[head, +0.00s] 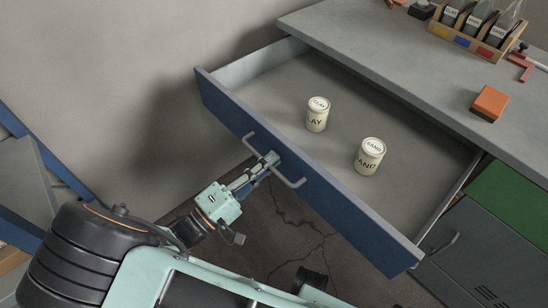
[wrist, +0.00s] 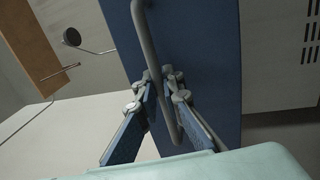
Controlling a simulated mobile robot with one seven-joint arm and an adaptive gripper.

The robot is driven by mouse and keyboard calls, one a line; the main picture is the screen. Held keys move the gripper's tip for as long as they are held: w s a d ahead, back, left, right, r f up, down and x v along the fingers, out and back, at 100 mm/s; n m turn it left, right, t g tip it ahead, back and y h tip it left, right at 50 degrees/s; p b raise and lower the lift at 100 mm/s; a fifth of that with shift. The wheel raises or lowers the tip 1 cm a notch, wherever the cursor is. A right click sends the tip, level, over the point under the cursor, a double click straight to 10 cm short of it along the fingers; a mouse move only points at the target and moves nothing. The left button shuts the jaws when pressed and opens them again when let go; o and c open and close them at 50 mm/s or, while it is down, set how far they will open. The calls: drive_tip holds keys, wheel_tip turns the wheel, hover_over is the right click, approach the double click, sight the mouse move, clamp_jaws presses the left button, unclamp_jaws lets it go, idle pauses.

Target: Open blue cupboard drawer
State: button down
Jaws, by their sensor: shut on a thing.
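The blue drawer (head: 310,178) stands pulled far out from under the concrete bench in the head view. Its inside floor (head: 270,95) is visible, with two cream tins in it, one marked CLAY (head: 317,115) and one marked SAND (head: 369,157). A grey bar handle (head: 290,182) is fixed to its front. My gripper (head: 270,160) is at the handle and shut on it. In the wrist view the handle (wrist: 150,45) passes between the fingers of my gripper (wrist: 172,85), with the blue front (wrist: 205,60) behind.
The bench top (head: 400,50) carries an orange block (head: 489,103) and a wooden rack (head: 466,40) of labelled holders. A grey cabinet with a handle (head: 442,244) stands at the right. Cracked floor (head: 290,225) shows below the drawer.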

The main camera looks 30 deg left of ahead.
drive_tip(key=shift+s+a, duration=0.15)
drive_tip(key=shift+s, duration=0.35)
drive_tip(key=c, duration=2.3)
unclamp_jaws()
